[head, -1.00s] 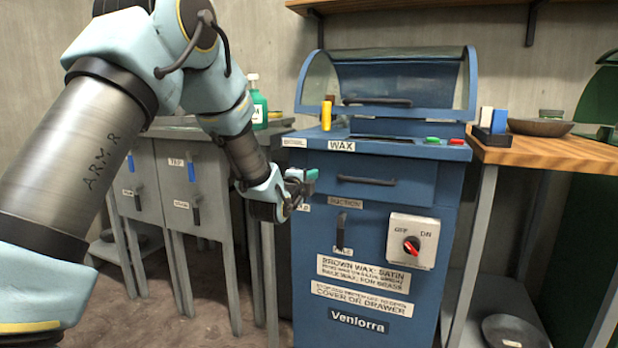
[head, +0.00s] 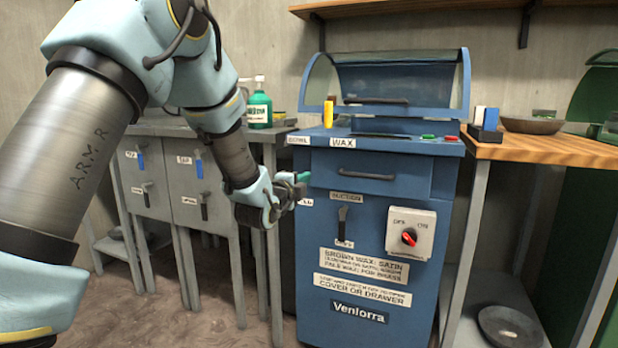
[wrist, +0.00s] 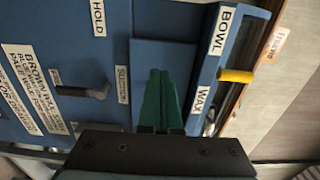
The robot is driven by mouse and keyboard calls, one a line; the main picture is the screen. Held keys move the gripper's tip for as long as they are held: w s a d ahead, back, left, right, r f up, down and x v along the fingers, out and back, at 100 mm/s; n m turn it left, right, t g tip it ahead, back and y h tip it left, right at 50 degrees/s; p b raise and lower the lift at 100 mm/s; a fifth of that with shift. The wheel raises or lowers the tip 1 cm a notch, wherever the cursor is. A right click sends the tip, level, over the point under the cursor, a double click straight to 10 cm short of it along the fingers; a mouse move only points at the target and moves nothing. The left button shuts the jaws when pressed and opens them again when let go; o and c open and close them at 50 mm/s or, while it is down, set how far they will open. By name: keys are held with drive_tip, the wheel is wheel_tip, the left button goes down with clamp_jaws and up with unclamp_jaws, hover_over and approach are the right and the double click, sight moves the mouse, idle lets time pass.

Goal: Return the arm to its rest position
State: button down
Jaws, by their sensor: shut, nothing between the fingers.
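My arm is pale blue and grey and reaches in from the left in the head view. My gripper (head: 304,177) is beside the left front edge of the blue wax machine (head: 366,215), near its drawer height. In the wrist view its green fingers (wrist: 161,98) lie together with nothing between them, in front of the machine's blue face. I cannot tell whether they touch it.
Grey cabinets (head: 185,180) stand left, with a green bottle (head: 259,105) on top. A wooden bench (head: 545,150) stands right.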

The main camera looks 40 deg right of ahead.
drive_tip(key=v, duration=0.6)
drive_tip(key=w+a+f+n+y, duration=0.25)
drive_tip(key=a+n, duration=0.25)
drive_tip(key=a, duration=0.3)
drive_tip(key=w+a+f+n+g+y, duration=0.1)
drive_tip(key=w+a+f+n+y, duration=0.2)
drive_tip(key=a, duration=0.5)
drive_tip(key=w+a+f+n+y, duration=0.1)
drive_tip(key=a+f+n+y, duration=0.2)
drive_tip(key=a+n+y, duration=0.45)
drive_tip(key=s+a+f+n+g+y, duration=0.1)
drive_tip(key=s+a+f+n+g, duration=0.15)
drive_tip(key=s+a+n, duration=0.65)
drive_tip(key=s+a+f+n+g+y, duration=0.1)
drive_tip(key=s+a+n+g, duration=0.3)
drive_tip(key=a, duration=0.9)
drive_tip(key=w+p+v, duration=0.1)
drive_tip(key=p+v, duration=1.4)
drive_tip(key=w+p+v, duration=0.2)
drive_tip(key=p+v, duration=1.3)
drive_tip(key=shift+w+a+r+g+p, duration=0.3)
drive_tip(key=shift+w+a+r+g, duration=0.05)
drive_tip(key=shift+a, duration=0.1)
